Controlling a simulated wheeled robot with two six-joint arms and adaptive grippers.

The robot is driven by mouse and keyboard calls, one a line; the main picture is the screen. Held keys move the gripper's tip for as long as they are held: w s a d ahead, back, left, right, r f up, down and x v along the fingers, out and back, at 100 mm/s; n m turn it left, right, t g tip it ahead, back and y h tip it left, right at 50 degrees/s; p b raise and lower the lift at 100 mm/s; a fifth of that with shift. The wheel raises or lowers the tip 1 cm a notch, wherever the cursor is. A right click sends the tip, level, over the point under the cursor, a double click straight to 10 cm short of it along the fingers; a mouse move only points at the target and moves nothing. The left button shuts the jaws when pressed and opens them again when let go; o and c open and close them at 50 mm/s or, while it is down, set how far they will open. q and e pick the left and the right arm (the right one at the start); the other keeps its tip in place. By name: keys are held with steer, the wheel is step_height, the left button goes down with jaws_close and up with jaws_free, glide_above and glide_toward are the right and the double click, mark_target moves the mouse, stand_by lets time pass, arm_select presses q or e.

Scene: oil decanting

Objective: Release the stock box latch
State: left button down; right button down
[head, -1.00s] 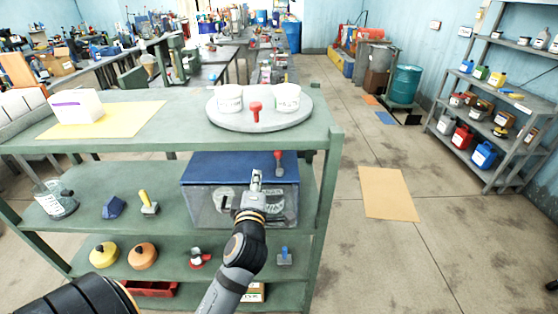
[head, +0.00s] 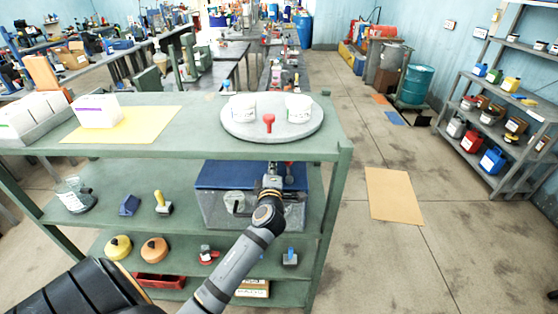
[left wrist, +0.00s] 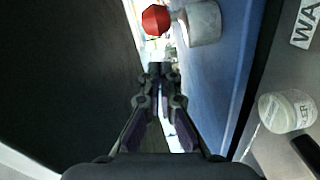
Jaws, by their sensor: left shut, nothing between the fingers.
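The stock box (head: 222,209) stands on the middle shelf, with a blue lid (head: 222,174) and a clear grey body. A grey cylindrical piece (left wrist: 204,22) is beside the knob. The blue lid (left wrist: 215,75) runs along the right of the fingers. My gripper hides part of the box front. The right gripper is not in view.
The shelf's green top (head: 180,130) overhangs the box and carries a round grey tray (head: 270,138) with two white tubs. A yellow-handled tool (head: 162,203) and a blue block (head: 129,205) stand left of the box.

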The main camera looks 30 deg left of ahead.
arm_select(q)
steer(key=shift+w+d, duration=0.65)
steer(key=shift+d, duration=0.15)
steer(key=shift+w+d+f, duration=0.1)
steer(key=shift+f, duration=0.05)
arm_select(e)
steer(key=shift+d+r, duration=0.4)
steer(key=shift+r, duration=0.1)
